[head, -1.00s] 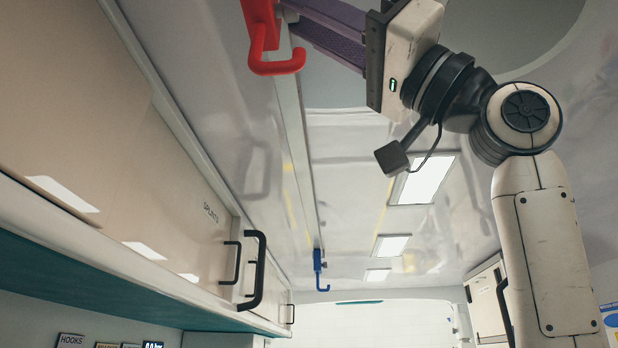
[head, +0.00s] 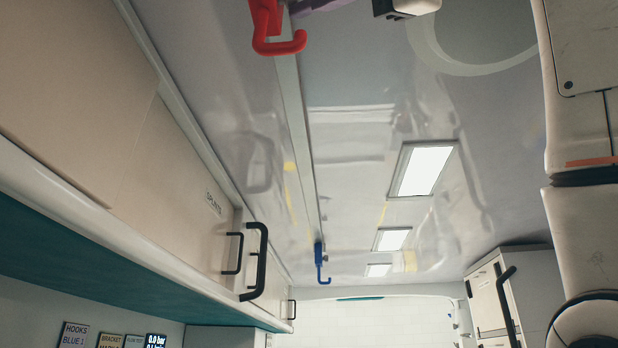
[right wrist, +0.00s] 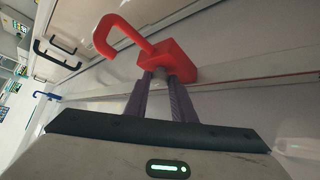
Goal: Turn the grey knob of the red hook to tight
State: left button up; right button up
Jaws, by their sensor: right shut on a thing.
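The red hook (head: 274,32) hangs from the ceiling rail at the top of the head view. In the right wrist view the red hook (right wrist: 165,58) shows its block on the rail and its curved arm pointing left. The grey knob (right wrist: 160,72) is at the block's near side, mostly hidden between the purple fingers. My right gripper (right wrist: 161,80) is shut on the knob. In the head view only a bit of its finger (head: 312,5) shows at the top edge. The knob's turn angle cannot be read. My left gripper is not in view.
A blue hook (head: 319,262) hangs farther along the ceiling rail (head: 297,135). Overhead cabinets with black handles (head: 257,262) line the left. Signs, one reading HOOKS (head: 75,335), and a small screen (head: 155,340) show at lower left. The space below the rail is open.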

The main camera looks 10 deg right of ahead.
jog(key=shift+s+a+r+m+h+p, duration=0.1)
jog(key=shift+r+m+h+p, duration=0.15)
jog(key=shift+m+h, duration=0.25)
jog(key=shift+s+r+m+h+p, duration=0.1)
jog(key=shift+m+h+p, duration=0.2)
jog(key=shift+m, duration=0.3)
grip_shut()
jog(key=shift+m+g+h+p, duration=0.6)
jog(key=shift+m+h+p, duration=0.3)
jog(key=shift+m, duration=0.4)
jog(key=o, duration=1)
grip_release()
jog(key=b+v, duration=0.2)
jog(key=v, duration=0.8)
jog(key=shift+s, duration=0.15)
